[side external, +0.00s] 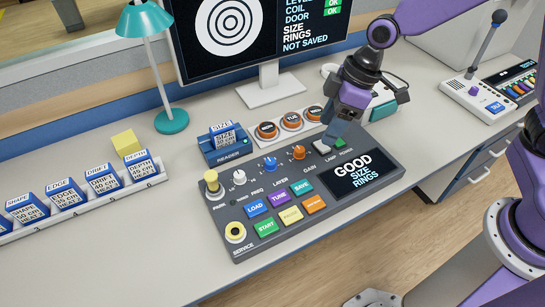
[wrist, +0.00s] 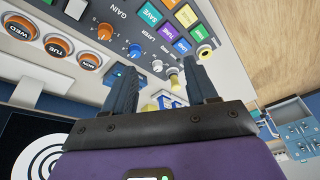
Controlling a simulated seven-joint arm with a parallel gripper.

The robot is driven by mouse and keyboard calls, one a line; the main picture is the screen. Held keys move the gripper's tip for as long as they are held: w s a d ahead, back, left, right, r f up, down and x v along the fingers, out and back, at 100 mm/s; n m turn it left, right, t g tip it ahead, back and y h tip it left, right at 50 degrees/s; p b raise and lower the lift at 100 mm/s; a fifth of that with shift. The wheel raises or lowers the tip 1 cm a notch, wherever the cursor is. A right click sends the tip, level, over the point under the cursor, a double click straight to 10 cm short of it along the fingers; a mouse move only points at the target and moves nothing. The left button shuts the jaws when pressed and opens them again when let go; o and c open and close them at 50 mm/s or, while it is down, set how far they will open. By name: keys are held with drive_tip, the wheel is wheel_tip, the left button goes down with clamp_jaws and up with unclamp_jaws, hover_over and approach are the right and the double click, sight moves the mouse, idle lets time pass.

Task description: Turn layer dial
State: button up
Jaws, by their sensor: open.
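The layer dial is the blue knob (side external: 269,163) on the grey console (side external: 225,210), between a white knob (side external: 238,176) and an orange knob (side external: 299,152). In the wrist view, the blue knob (wrist: 135,50) shows ahead of the fingers, with the orange knob (wrist: 104,32) to its upper left and the white knob (wrist: 157,66) to its lower right. My gripper (side external: 328,143) is over the console's back right part, right of the layer dial. In the wrist view, my gripper (wrist: 157,66) has its fingers apart with nothing held. The dial's pointer is too small to read.
The console screen (side external: 360,174) reads GOOD SIZE RINGS. A reader (side external: 224,148) holds a SIZE block. Orange day buttons (side external: 291,120) stand behind the console. The monitor (side external: 265,30) reads NOT SAVED. A teal lamp (side external: 172,121) and a block rack (side external: 90,207) stand left.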

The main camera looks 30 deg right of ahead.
drive_tip(key=w+a+f+t, duration=0.1)
drive_tip(key=w+f, duration=0.3)
drive_tip(key=w, duration=0.5)
approach(270, 161)
drive_tip(key=shift+m+y, duration=0.3)
drive_tip(key=x, duration=0.8)
drive_tip(key=shift+w+d+f, duration=0.1)
drive_tip(key=shift+w+f, duration=0.05)
drive_tip(key=shift+f, duration=0.25)
drive_tip(key=c, duration=1.1)
